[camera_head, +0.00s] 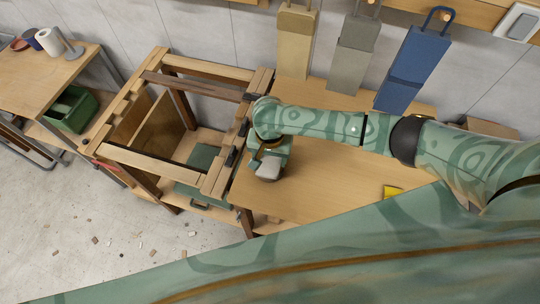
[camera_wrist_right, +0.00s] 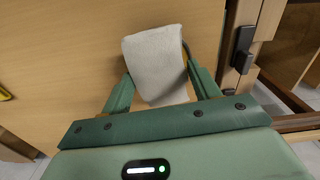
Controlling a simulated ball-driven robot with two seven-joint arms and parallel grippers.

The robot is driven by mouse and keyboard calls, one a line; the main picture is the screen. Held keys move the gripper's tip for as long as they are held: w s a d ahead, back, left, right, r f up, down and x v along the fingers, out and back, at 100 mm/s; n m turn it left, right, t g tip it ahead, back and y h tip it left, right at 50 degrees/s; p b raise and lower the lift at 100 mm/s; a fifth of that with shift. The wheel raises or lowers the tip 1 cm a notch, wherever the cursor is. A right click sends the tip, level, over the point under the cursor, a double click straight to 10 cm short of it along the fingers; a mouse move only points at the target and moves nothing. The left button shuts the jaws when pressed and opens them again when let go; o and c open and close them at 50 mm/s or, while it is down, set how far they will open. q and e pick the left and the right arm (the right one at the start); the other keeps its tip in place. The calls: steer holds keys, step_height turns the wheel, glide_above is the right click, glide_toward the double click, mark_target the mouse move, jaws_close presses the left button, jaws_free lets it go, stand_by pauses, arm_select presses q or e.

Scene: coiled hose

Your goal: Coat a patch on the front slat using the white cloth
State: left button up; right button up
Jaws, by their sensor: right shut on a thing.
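The white cloth (camera_wrist_right: 155,58) is between the two green fingers of my right gripper (camera_wrist_right: 163,88), over the wooden table top. In the head view the cloth (camera_head: 269,168) shows as a pale patch below my right gripper (camera_head: 268,158), near the table's left edge. The right gripper is shut on the cloth. The wooden frame stands left of it, and its pale front slat (camera_head: 150,164) runs along the near side, apart from the cloth. No coating can be made out on the slat. My left gripper is not in view.
Dark clamps (camera_head: 231,157) sit along the frame's right side, close to my right gripper. A yellow item (camera_head: 392,191) lies on the wooden table (camera_head: 330,165). Bags hang on the wall behind. A side table (camera_head: 40,75) with a paper roll and a green crate (camera_head: 72,110) are at left.

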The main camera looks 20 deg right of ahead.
mark_target(270, 159)
steer(key=shift+f, duration=0.5)
stand_by(0.3)
steer(key=shift+s+f+p, duration=0.1)
steer(key=shift+s+p, duration=0.05)
steer(key=shift+p, duration=0.35)
stand_by(1.9)
step_height(270, 159, up, 7)
steer(key=p, duration=0.9)
steer(key=shift+p, duration=0.35)
